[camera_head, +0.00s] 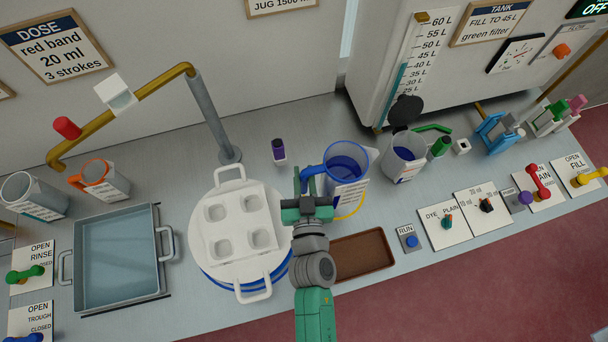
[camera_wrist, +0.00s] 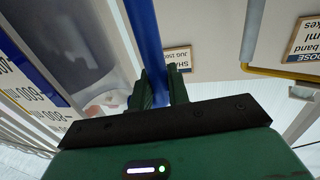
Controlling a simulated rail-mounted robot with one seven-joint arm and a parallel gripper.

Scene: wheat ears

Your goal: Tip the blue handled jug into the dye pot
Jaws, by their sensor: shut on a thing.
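The blue handled jug (camera_head: 347,163) has a clear body, a blue rim, a white label and blue inside. It looks about upright, right of the dye pot; I cannot tell whether it touches the counter. My gripper (camera_head: 304,184) is shut on its blue handle (camera_wrist: 146,40), which passes between the fingers in the wrist view. The jug's graduated wall (camera_wrist: 30,85) fills the left of that view. What I take as the dye pot (camera_head: 205,262) is a round white vessel with blue bands.
A grey jug (camera_head: 404,157) stands right of the blue one. A brown tray (camera_head: 362,256) lies in front. A purple-labelled bottle (camera_head: 279,151) and a grey post (camera_head: 212,115) with a brass pipe stand behind the pot. A metal trough (camera_head: 118,255) is left; control panels (camera_head: 445,228) are right.

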